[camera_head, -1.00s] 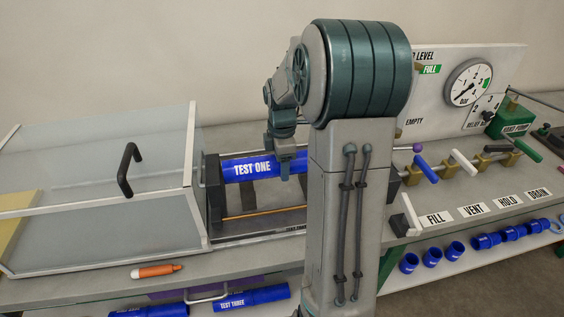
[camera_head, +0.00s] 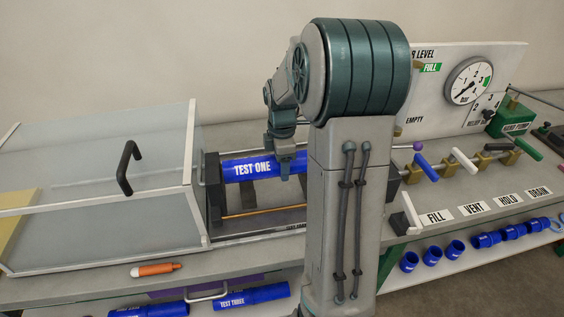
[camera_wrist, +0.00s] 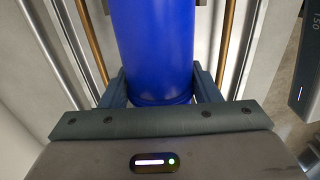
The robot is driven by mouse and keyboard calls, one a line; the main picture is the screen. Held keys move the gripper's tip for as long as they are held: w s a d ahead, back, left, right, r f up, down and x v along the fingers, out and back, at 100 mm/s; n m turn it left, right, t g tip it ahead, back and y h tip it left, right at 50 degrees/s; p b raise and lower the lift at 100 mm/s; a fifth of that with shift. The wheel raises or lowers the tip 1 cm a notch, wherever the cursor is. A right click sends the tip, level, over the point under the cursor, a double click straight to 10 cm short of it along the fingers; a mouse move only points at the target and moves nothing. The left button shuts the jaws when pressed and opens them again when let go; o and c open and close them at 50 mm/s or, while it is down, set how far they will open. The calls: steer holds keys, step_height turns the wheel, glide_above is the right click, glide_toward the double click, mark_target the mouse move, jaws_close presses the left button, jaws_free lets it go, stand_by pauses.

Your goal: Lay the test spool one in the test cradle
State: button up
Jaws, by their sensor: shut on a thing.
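The test spool one is a blue pipe (camera_head: 251,168) marked TEST ONE. It lies level at the test cradle (camera_head: 214,190), a dark frame with upright ends, and its left end is at the left upright. My gripper (camera_head: 283,172) points down and is shut on the spool near its right part. In the wrist view the blue spool (camera_wrist: 155,50) runs between the two fingers of my gripper (camera_wrist: 160,88). My arm hides the spool's right end and the cradle's right side. I cannot tell whether the spool rests fully on the cradle.
A clear hinged cover (camera_head: 90,190) with a black handle stands left of the cradle. An orange marker (camera_head: 156,269) lies at the bench's front. Valve handles (camera_head: 463,160) and a gauge panel (camera_head: 468,82) are at the right. Blue fittings (camera_head: 432,257) and other spools (camera_head: 252,295) lie below.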

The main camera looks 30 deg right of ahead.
steer(key=shift+f+b, duration=1.05)
steer(key=shift+f, duration=0.65)
steer(key=o, duration=1.3)
